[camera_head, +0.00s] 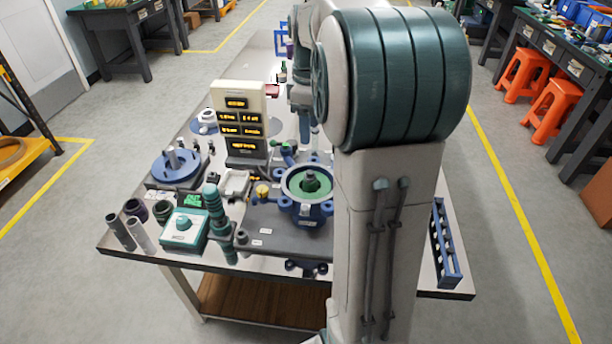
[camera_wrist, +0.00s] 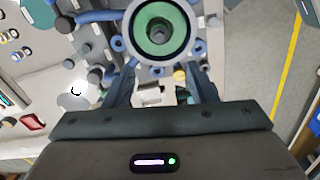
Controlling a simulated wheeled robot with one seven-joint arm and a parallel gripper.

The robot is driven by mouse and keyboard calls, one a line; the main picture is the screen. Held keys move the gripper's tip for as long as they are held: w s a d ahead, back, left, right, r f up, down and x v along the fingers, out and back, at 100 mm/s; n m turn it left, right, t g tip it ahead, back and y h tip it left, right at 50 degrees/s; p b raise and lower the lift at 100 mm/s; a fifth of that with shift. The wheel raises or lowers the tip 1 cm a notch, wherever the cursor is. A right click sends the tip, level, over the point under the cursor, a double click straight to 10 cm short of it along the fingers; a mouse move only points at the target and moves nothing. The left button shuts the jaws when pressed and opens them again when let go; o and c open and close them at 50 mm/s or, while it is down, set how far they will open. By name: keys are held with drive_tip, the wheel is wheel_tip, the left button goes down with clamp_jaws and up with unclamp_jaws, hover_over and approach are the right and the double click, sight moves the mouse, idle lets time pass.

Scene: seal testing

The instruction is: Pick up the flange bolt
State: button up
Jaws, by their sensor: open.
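A blue round flange housing (camera_head: 325,208) with a green inside and a dark centre stands on a dark plate on the bench. The wrist view shows its pale rim and green face (camera_wrist: 143,38) from above, just beyond my fingers. I cannot single out the flange bolt for certain. Dark round-headed pieces (camera_wrist: 65,24) lie left of the housing in the wrist view, and one (camera_wrist: 95,76) is close to my left finger. My gripper (camera_wrist: 162,78) is open, with nothing seen held between its two dark fingers. In the head view my arm hides part of the bench.
A display box (camera_head: 240,100) stands upright behind the housing. A teal-topped box (camera_head: 184,230), a ribbed teal column (camera_head: 214,205) and grey cylinders (camera_head: 120,232) crowd the front left. A blue rack (camera_head: 445,245) lies at the right edge. Orange stools (camera_head: 522,75) stand on the floor beyond.

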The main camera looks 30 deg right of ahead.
sight(310, 172)
wheel_tip(310, 172, down, 13)
drive_tip(key=shift+d+f, duration=0.1)
drive_tip(key=c, duration=1)
